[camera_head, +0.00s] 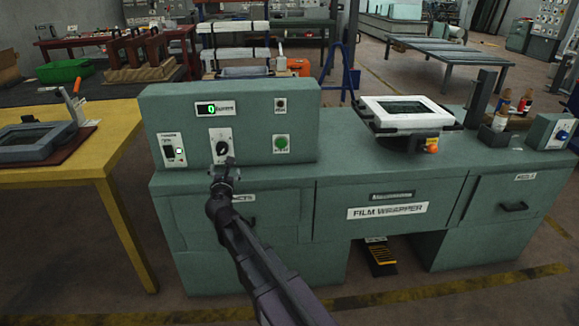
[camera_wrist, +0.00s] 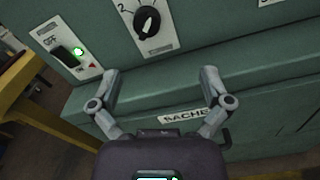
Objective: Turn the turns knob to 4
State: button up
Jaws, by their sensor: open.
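The turns knob (camera_head: 222,148) is a black dial on a white plate, low on the front of the green control box. It also shows in the wrist view (camera_wrist: 147,22) at the top, with a "2" at its upper left; the rest of its scale is cut off or too small to read. Above it, a small display (camera_head: 211,109) shows a green 0. My gripper (camera_head: 229,163) is just below the knob in the head view. In the wrist view its two fingers (camera_wrist: 160,82) are spread apart with nothing between them, and the knob lies beyond them, apparently untouched.
A power switch (camera_wrist: 67,55) with a lit green lamp is left of the knob. A green button (camera_head: 281,143) and a small dark knob (camera_head: 281,105) are to its right. Drawers lie below the box. A yellow table (camera_head: 115,150) stands at the left.

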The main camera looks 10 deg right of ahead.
jog(key=s+d+r+m+g+h+p, duration=0.1)
jog(key=s+d+m+g+h+p, duration=0.1)
jog(key=d+m+p, duration=0.3)
jog(key=s+d+r+m+g+h+p, duration=0.2)
jog(key=s+d+m+g+h+p, duration=0.1)
jog(key=d+m, duration=0.8)
jog(key=s+d+g+p, duration=0.1)
jog(key=d+g+p, duration=0.1)
jog(key=d+p, duration=0.1)
jog(key=shift+s+d+r+m+g+h+p, duration=0.2)
jog(key=shift+s+d+m+g+h+p, duration=0.1)
jog(key=shift+m, duration=0.1)
jog(key=s+d+f+m+g+y, duration=0.3)
jog(key=s+f+m+g, duration=0.2)
jog(key=s+m, duration=0.4)
jog(key=s+d+f+m+g+y, duration=0.3)
jog(key=s+f+m+g, duration=0.25)
jog(key=s, duration=0.65)
notch_tip(320, 180, up, 18)
jog(key=p, duration=1.7)
jog(key=shift+w+r+m, duration=0.25)
jog(key=shift+w+m, duration=0.05)
jog(key=shift+m, duration=0.15)
